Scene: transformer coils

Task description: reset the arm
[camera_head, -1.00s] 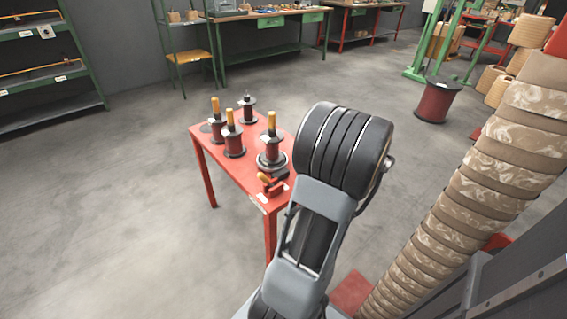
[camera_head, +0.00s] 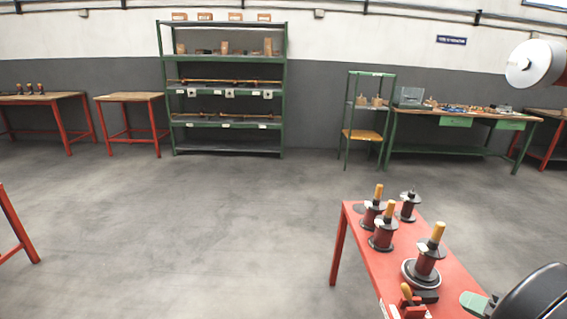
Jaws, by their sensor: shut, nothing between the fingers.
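Several coil spools with yellow-orange handles or pins stand on that table. One spool (camera_head: 427,262) stands upright on a round grey base near the front. Two more spools (camera_head: 383,236) (camera_head: 371,213) stand behind it to the left, and a spool without a yellow handle (camera_head: 408,207) stands at the back. A small red tool with an orange handle (camera_head: 409,303) lies at the near edge.
A green shelf rack (camera_head: 222,148) stands at the back wall. Red-legged tables (camera_head: 130,97) are at the left. A green stand (camera_head: 368,75) and a green workbench (camera_head: 400,148) are at the back right. The floor (camera_head: 200,235) in the middle is clear.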

